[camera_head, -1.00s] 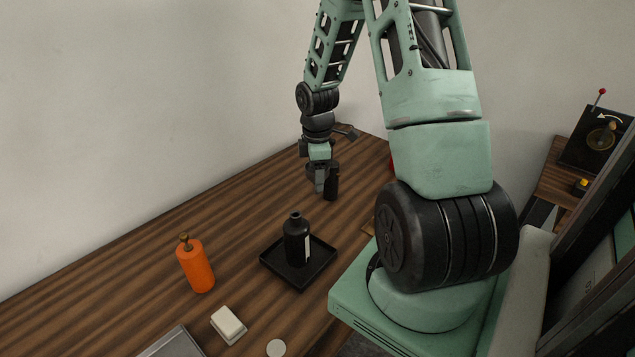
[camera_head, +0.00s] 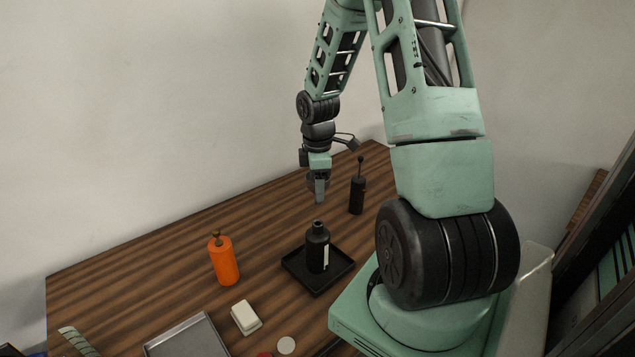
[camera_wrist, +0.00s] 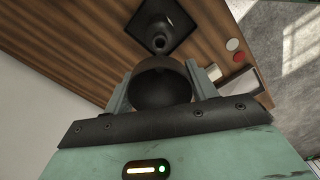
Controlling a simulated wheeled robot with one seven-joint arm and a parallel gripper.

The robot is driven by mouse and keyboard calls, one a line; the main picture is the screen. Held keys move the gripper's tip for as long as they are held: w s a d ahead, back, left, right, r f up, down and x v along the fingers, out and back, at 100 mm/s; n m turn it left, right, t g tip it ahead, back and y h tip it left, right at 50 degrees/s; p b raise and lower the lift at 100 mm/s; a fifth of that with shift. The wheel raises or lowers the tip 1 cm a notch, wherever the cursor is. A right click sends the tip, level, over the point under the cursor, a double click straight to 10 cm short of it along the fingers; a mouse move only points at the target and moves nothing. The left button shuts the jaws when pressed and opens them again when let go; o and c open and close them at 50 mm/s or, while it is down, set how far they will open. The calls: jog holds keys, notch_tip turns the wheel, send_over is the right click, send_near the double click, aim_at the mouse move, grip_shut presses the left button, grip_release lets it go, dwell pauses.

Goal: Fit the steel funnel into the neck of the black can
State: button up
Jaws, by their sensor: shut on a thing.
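The black can (camera_head: 317,257) stands upright, its narrow neck facing up, with a pale label on its side. It also shows in the wrist view (camera_wrist: 158,41), beyond the funnel. My gripper (camera_head: 319,197) is above the can in the head view and apart from it. In the wrist view its two fingers are shut on the steel funnel (camera_wrist: 160,88), whose dark, wide bowl faces the camera. The funnel's lower end is hidden in the wrist view, and the funnel is hard to make out in the head view.
The can stands in a black square tray (camera_head: 291,262). An orange bottle (camera_head: 225,264), a white block (camera_head: 245,317), a grey metal tray (camera_head: 158,347) and a pale disc (camera_head: 286,345) lie to the left and front. A dark spouted bottle (camera_head: 357,197) stands behind right.

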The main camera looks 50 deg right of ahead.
aim_at(318, 204)
jog(key=shift+f+b, duration=1.75)
jog(key=shift+f, duration=1.1)
jog(key=shift+f+b, duration=0.75)
jog(key=shift+f, duration=1.3)
jog(key=o, duration=1.1)
jog(key=shift+r, duration=0.15)
notch_tip(318, 204, up, 17)
jog(key=b, duration=0.3)
